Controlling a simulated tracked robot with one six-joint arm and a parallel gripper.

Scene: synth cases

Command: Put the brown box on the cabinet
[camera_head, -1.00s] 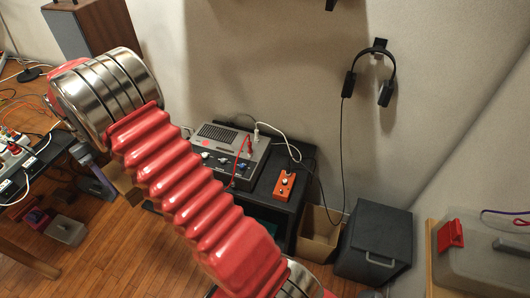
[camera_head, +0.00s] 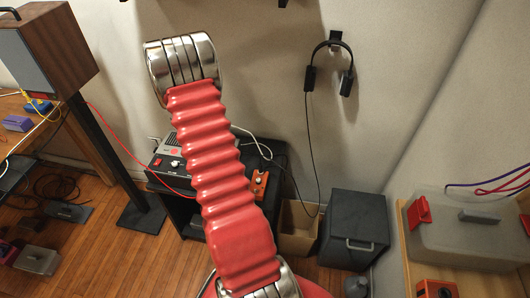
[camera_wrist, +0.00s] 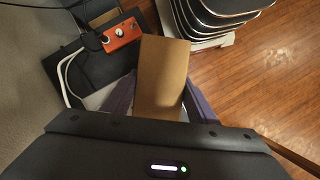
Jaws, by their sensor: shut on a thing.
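The brown box (camera_wrist: 162,75) is a plain cardboard block in the wrist view. My gripper (camera_wrist: 160,98) is shut on it, with a purple finger on either side. The head view does not show the gripper or this box; my red arm is in front. The cabinet (camera_head: 273,170) is low and black, against the wall, partly hidden behind my arm. In the wrist view the black cabinet top (camera_wrist: 103,68) appears beyond and left of the held box. I cannot tell the height of the box over it.
A grey device (camera_head: 165,160) and an orange pedal (camera_head: 259,184) with cables occupy the cabinet top. An open cardboard carton (camera_head: 298,232) and a dark bin (camera_head: 355,230) stand right of it. A speaker (camera_head: 50,45) on a black stand is at left. Headphones (camera_head: 333,65) hang on the wall.

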